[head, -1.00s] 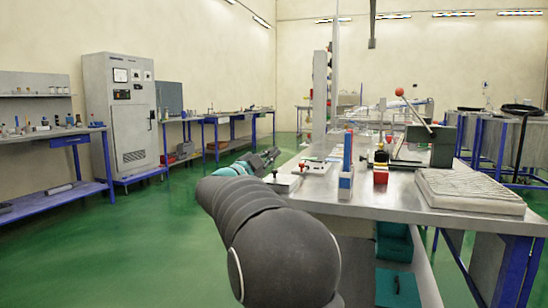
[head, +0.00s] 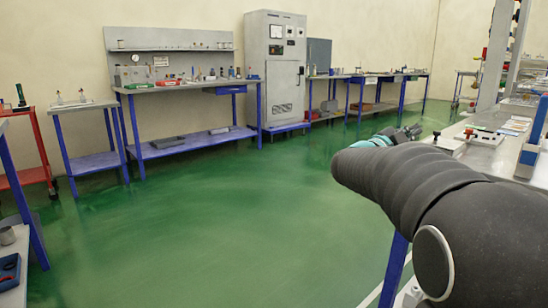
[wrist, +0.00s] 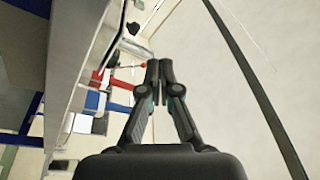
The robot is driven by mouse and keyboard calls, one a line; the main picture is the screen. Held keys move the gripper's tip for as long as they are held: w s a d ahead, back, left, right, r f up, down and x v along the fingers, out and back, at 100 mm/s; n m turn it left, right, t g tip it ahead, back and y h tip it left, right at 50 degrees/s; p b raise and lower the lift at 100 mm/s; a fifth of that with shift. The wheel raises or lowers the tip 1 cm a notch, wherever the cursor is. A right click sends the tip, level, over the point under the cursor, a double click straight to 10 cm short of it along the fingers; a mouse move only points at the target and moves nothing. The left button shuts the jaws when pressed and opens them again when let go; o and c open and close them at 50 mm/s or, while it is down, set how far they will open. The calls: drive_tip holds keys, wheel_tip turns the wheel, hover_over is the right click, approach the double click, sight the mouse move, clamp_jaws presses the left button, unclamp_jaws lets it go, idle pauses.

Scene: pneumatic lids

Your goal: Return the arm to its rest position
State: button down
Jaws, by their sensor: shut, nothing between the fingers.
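My gripper (wrist: 159,72) is in the middle of the wrist view, with its two dark fingers together and nothing between them. In the head view my gripper (head: 411,131) is small, at the far end of my dark arm, which reaches in from the lower right. It appears just left of the metal-topped workbench (head: 480,157), over the green floor. I cannot tell the exact gap between them. In the wrist view the bench's side runs along the left, with red and blue parts near it.
A blue and white upright block (head: 532,145) stands on the workbench at the right. A grey control cabinet (head: 275,75) and a long blue-legged bench (head: 185,88) stand along the back wall. A red cart (head: 30,178) is at the far left. The green floor (head: 230,220) between is clear.

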drive_tip(key=w+a+f+n+t+y, duration=0.4)
drive_tip(key=w+f+n+y, duration=0.1)
drive_tip(key=s+a+f+n+y, duration=0.3)
drive_tip(key=a+f+n+y, duration=0.8)
drive_tip(key=a, duration=0.3)
drive_tip(key=s+a+f+n+g+y, duration=0.1)
drive_tip(key=s+a+f+g, duration=0.15)
drive_tip(key=s, duration=0.35)
drive_tip(key=s+a+f+n+g+y, duration=0.1)
drive_tip(key=s+f+n+g, duration=0.15)
drive_tip(key=s, duration=0.35)
drive_tip(key=s+a+f+n+g+y, duration=0.1)
drive_tip(key=s+a+f+g, duration=0.1)
drive_tip(key=s+f, duration=0.3)
drive_tip(key=s+d+n+g+h, duration=0.1)
drive_tip(key=s+n, duration=0.1)
drive_tip(key=s, duration=1.7)
drive_tip(key=shift+s+d, duration=0.15)
drive_tip(key=shift+d, duration=0.05)
drive_tip(key=shift+f, duration=0.1)
